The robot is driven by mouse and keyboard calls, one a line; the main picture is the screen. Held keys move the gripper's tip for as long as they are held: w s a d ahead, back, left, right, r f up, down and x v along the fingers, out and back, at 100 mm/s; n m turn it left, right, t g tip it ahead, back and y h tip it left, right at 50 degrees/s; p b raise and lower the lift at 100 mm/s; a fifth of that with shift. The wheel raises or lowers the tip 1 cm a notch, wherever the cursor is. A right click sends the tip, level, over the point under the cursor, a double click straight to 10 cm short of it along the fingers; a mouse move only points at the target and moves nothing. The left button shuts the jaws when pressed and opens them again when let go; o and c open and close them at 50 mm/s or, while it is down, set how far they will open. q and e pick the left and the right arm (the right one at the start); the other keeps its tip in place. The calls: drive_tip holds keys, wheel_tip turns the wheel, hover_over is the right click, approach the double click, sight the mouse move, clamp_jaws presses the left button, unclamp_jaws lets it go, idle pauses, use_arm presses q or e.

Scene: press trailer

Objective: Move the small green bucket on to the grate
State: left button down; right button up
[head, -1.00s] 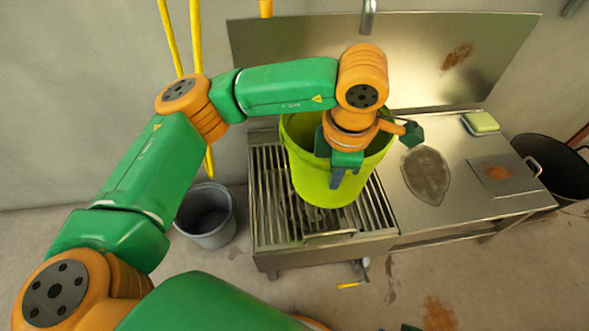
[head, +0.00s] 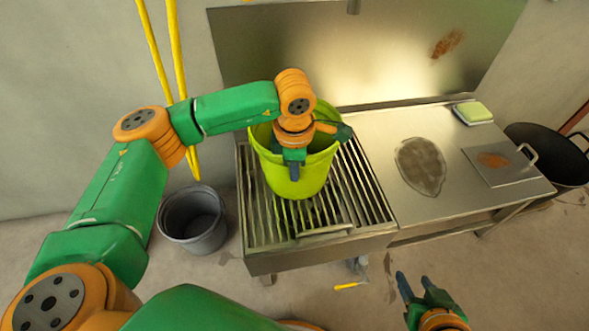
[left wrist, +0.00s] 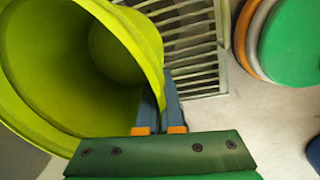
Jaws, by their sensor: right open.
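The green bucket (head: 300,182) is yellow-green and roughly upright over the back part of the metal grate (head: 262,220). I cannot tell for sure whether its base touches the bars. My left gripper (head: 293,172) is at the bucket's near side, with its fingers shut on the rim. In the left wrist view the fingers (left wrist: 162,108) pinch the edge of the bucket (left wrist: 70,80), whose open inside faces the camera. Grate bars (left wrist: 195,45) show beyond it. My right gripper (head: 418,287) is open and empty, low in front of the counter.
A grey bucket (head: 193,222) stands on the floor left of the grate. The steel counter (head: 370,135) right of the grate carries a stained patch and a green sponge (head: 474,111) on a dish. A black pot (head: 550,150) is at far right. The grate's front is clear.

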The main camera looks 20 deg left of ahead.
use_arm(q)
drive_tip(key=c, duration=1.1)
unclamp_jaws()
use_arm(e)
drive_tip(key=shift+w+a+r+t, duration=0.15)
drive_tip(key=shift+w+r+t, duration=0.25)
drive_tip(key=shift+w, duration=0.05)
use_arm(q)
drive_tip(key=r, duration=0.1)
drive_tip(key=r+p, duration=0.1)
drive_tip(key=r, duration=0.1)
drive_tip(key=r+p, duration=0.1)
drive_tip(key=r, duration=0.1)
drive_tip(key=shift+s+d, duration=0.1)
drive_tip(key=shift+s, duration=0.15)
drive_tip(key=r, duration=0.2)
drive_tip(key=r+p, duration=0.1)
drive_tip(key=r, duration=0.1)
drive_tip(key=s+r+p, duration=0.1)
drive_tip(key=r, duration=0.2)
drive_tip(key=shift+d, duration=0.2)
use_arm(e)
drive_tip(key=s+d+f+g+h, duration=0.1)
drive_tip(key=s+d+f+g, duration=0.1)
drive_tip(key=s+f+g, duration=0.4)
drive_tip(key=s+f, duration=0.3)
drive_tip(key=f, duration=0.2)
drive_tip(key=shift+d+f+g, duration=0.25)
drive_tip(key=shift+d+g, duration=0.05)
